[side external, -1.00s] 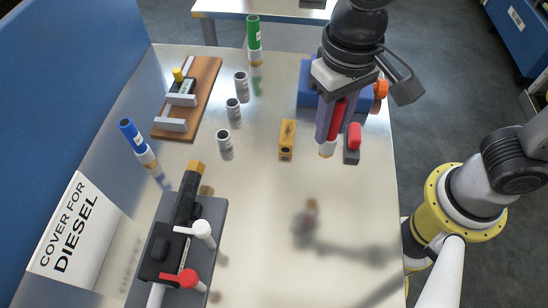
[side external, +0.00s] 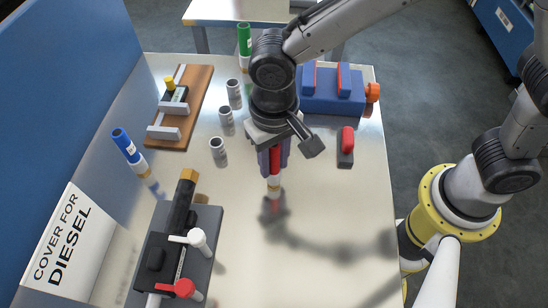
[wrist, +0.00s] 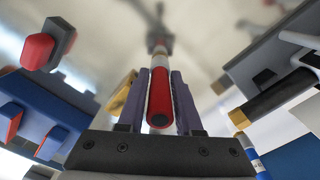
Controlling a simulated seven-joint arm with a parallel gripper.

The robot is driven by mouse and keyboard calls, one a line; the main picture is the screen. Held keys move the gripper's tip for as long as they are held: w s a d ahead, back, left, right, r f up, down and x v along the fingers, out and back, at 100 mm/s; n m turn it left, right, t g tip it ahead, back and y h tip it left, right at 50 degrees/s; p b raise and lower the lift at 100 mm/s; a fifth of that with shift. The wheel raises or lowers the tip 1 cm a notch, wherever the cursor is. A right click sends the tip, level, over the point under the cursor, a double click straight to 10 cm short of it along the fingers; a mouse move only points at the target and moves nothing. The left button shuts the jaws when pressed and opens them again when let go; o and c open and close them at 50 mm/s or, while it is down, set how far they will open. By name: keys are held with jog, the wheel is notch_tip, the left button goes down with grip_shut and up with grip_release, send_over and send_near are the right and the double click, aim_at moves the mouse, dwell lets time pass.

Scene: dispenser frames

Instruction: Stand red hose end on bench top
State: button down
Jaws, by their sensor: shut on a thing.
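The red hose end (side external: 275,161) is a red cylinder with a white and tan lower tip. My gripper (side external: 273,168) is shut on it and holds it upright, tip down, over the middle of the bench top (side external: 320,220). Its reflection lies just under the tip; I cannot tell whether the tip touches the bench. In the wrist view the red hose end (wrist: 160,98) sits between both fingers of my gripper (wrist: 157,82).
A grey fixture (side external: 205,225) with white and red valves stands left. Blue (side external: 127,145) and green (side external: 244,40) hose ends stand farther off. Several grey cups (side external: 218,147), a blue holder (side external: 330,100) and a red-topped block (side external: 346,147) are behind. The front right bench is clear.

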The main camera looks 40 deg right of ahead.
jog(key=shift+f, duration=0.1)
jog(key=c, duration=0.6)
grip_release()
notch_tip(320, 180, up, 12)
jog(key=shift+d+r, duration=0.1)
jog(key=shift+r, duration=0.1)
jog(key=s+d+r+t+y, duration=0.1)
jog(key=d+r, duration=0.1)
jog(key=d, duration=0.6)
jog(key=s+d+r+t, duration=0.1)
jog(key=d+r+t, duration=0.1)
jog(key=d, duration=0.7)
jog(key=shift+s+d+f+n+t+h, duration=0.2)
jog(key=shift+s+d+f+t, duration=0.3)
jog(key=shift+s+d, duration=1.15)
jog(key=shift+s+d+f+n+t+h, duration=0.15)
jog(key=shift+s+d+f+n+t, duration=0.2)
jog(key=shift+s+d, duration=1.25)
jog(key=shift+s+d+f+n+t+h, duration=0.15)
jog(key=shift+s+d+f+t, duration=0.4)
jog(key=shift+s+d, duration=1.1)
